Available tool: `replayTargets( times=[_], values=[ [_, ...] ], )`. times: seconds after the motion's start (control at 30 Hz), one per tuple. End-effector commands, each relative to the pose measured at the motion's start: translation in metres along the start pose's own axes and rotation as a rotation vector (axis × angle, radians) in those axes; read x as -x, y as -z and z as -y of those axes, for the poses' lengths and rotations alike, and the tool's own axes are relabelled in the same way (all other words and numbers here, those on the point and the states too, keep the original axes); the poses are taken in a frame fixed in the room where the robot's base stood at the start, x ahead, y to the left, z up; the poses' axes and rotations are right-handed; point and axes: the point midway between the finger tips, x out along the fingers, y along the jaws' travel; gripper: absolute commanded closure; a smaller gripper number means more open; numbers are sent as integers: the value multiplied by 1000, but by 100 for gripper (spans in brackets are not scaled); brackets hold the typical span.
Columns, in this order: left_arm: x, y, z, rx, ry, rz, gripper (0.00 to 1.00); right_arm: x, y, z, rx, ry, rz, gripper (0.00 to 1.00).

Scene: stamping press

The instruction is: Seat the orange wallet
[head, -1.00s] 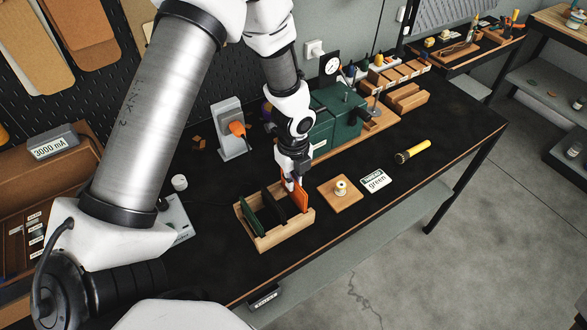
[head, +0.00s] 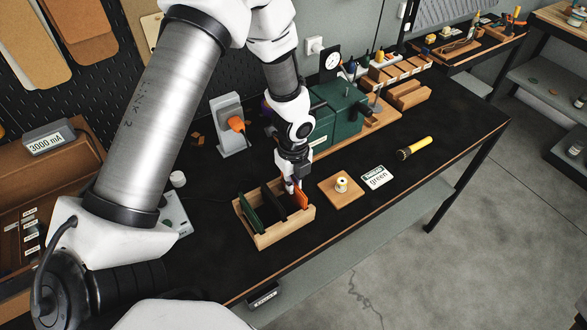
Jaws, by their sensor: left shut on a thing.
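The orange wallet (head: 301,197) stands at the right end of the wooden rack (head: 278,232). My left gripper (head: 292,184) is above the rack and shut on the orange wallet near its upper edge. The wallet's lower part is hidden by the rack's front wall, so I cannot tell whether it touches the bottom. A green wallet (head: 249,217) stands at the rack's left end and a black one (head: 273,202) near the middle. My right gripper is not in view.
Right of the rack are a wooden square with a spool (head: 341,185), a "green" card (head: 376,177) and a yellow flashlight (head: 414,148). The dark green press (head: 338,110) stands behind. The bench's front right is clear.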

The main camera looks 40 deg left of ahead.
Motion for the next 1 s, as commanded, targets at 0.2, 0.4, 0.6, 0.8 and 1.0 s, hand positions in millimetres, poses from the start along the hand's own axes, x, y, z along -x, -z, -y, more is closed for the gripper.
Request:
replayTargets(
  times=[0.2,0.4,0.6,0.8,1.0],
  values=[
    [-3,0,0,0,1,0,87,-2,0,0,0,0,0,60],
    [-3,0,0,0,1,0,61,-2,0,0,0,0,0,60],
    [-2,0,0,1,1,0,61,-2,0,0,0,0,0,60],
    [27,0,1,2,5,1,61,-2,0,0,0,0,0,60],
    [80,-1,1,1,5,2,61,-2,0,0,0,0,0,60]
  ],
)
